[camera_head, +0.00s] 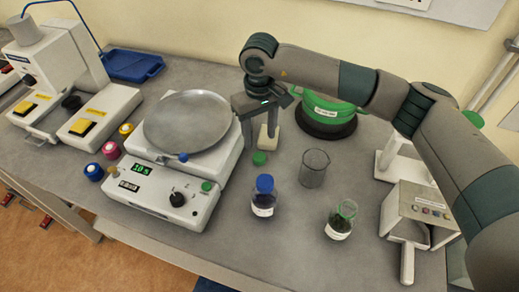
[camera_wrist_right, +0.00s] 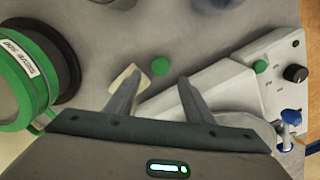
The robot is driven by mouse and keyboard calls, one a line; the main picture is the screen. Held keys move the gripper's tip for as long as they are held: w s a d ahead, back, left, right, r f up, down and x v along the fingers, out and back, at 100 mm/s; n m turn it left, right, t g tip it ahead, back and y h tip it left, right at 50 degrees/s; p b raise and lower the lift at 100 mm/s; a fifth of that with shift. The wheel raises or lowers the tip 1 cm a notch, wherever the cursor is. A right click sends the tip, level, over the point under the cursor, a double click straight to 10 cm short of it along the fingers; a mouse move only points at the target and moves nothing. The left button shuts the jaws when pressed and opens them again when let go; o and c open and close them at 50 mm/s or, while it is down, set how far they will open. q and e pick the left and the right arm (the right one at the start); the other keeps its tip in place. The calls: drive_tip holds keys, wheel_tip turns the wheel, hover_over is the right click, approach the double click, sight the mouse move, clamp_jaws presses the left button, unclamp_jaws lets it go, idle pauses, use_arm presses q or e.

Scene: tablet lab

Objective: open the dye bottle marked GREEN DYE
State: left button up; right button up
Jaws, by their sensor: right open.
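A clear bottle with a green-tinted neck (camera_head: 347,209) stands upright at the front right of the bench. Its neck looks open, with no cap on it; the label is too small to read. A green cap (camera_head: 259,158) lies loose on the bench, apart from the bottle, and shows in the right wrist view (camera_wrist_right: 160,66). My right gripper (camera_head: 257,126) is behind the cap, above the bench, beside the round-plate machine. In the right wrist view its fingers (camera_wrist_right: 160,84) are spread and empty, with the cap beyond their tips. My left gripper is out of view.
A blue-capped bottle (camera_head: 264,196) and an empty beaker (camera_head: 313,168) stand near the cap. A green drum (camera_head: 326,112) is behind; a boxy device (camera_head: 419,215) is at right.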

drive_tip(key=shift+r+b, duration=0.6)
drive_tip(key=shift+r, duration=1.25)
drive_tip(key=shift+s+f, duration=0.1)
